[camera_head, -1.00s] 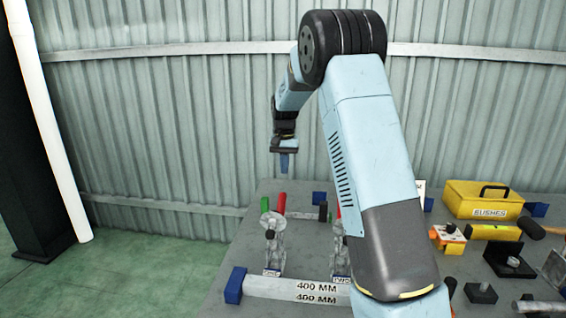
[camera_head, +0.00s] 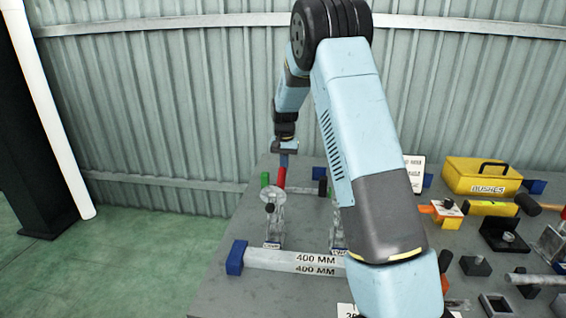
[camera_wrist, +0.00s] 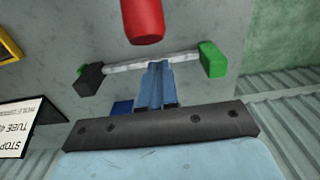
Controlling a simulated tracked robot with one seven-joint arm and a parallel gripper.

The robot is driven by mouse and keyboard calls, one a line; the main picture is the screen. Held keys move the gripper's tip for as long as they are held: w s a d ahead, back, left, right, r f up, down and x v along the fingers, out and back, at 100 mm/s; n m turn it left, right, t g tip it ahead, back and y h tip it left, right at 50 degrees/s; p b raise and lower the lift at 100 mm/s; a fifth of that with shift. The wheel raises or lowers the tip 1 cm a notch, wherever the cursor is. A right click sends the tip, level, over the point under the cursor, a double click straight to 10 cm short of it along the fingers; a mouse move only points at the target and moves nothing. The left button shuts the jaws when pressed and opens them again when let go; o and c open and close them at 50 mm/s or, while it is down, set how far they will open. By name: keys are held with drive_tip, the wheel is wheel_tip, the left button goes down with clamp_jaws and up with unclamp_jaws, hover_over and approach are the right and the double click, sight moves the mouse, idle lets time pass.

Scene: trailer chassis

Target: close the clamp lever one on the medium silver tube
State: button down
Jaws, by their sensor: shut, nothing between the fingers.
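Clamp one (camera_head: 274,212), a grey metal toggle clamp, stands on the bench behind a silver tube (camera_head: 280,258) marked 400 MM with a blue end block. Its red lever handle (camera_head: 281,178) points up and back; its tip shows in the wrist view (camera_wrist: 142,20). My gripper (camera_head: 284,159) is shut and empty, pointing down just above and behind the red handle. In the wrist view its blue fingers (camera_wrist: 155,82) are together, and a visible gap separates them from the handle. Which tube is the medium one, I cannot tell.
A second clamp (camera_head: 337,230) stands to the right, partly hidden by my arm. A thin silver tube (camera_wrist: 150,62) with green and black ends lies behind. A yellow BUSHES box (camera_head: 482,176) and several tools fill the right side. A corrugated wall (camera_head: 170,120) stands behind.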

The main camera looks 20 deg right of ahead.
sight(282, 168)
drive_tip(key=shift+s, duration=0.1)
idle(0.3)
drive_tip(key=shift+s+a+f, duration=0.1)
drive_tip(key=shift+s+a, duration=0.25)
drive_tip(key=shift+s, duration=0.4)
drive_tip(key=shift+s+a, duration=0.3)
drive_tip(key=shift+s, duration=0.4)
drive_tip(key=shift+s+a+r, duration=0.15)
drive_tip(key=shift+s+r, duration=0.2)
drive_tip(key=shift+s+a+r, duration=0.15)
drive_tip(key=shift+s+r, duration=0.25)
drive_tip(key=shift+r, duration=0.15)
drive_tip(key=shift+s+a+r, duration=0.15)
drive_tip(key=shift+s+r, duration=0.2)
drive_tip(key=shift+r, duration=0.2)
